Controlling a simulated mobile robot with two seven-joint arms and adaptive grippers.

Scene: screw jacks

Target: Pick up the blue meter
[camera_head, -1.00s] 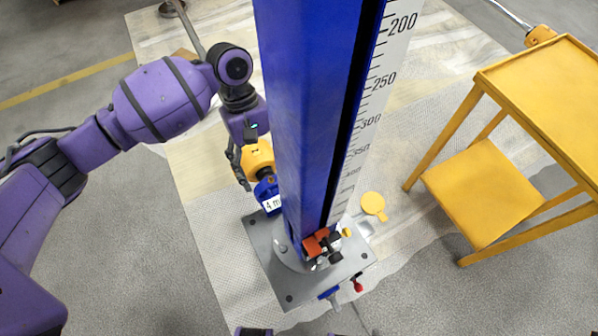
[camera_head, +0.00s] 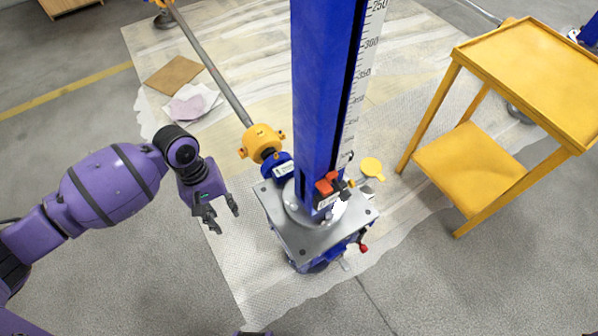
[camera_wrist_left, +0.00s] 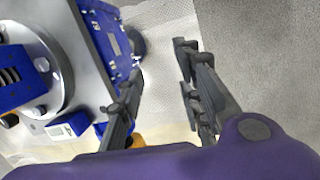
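A small blue piece with a white label (camera_head: 281,168), which may be the blue meter, sits at the left of the foot of a tall blue column (camera_head: 322,90) with a millimetre scale. A blue piece with a pale label or display also shows in the left wrist view (camera_wrist_left: 68,127). My left gripper (camera_head: 225,221) is open and empty, left of the grey base plate (camera_head: 305,238) and apart from the blue piece. Its spread fingers show in the left wrist view (camera_wrist_left: 158,60), beside the plate. My right gripper is not in view.
A yellow knobbed fitting (camera_head: 259,142) on a long grey rod (camera_head: 212,72) adjoins the blue piece. A red and black part (camera_head: 331,187) is at the column's foot. A yellow two-shelf cart (camera_head: 475,168) stands at the right.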

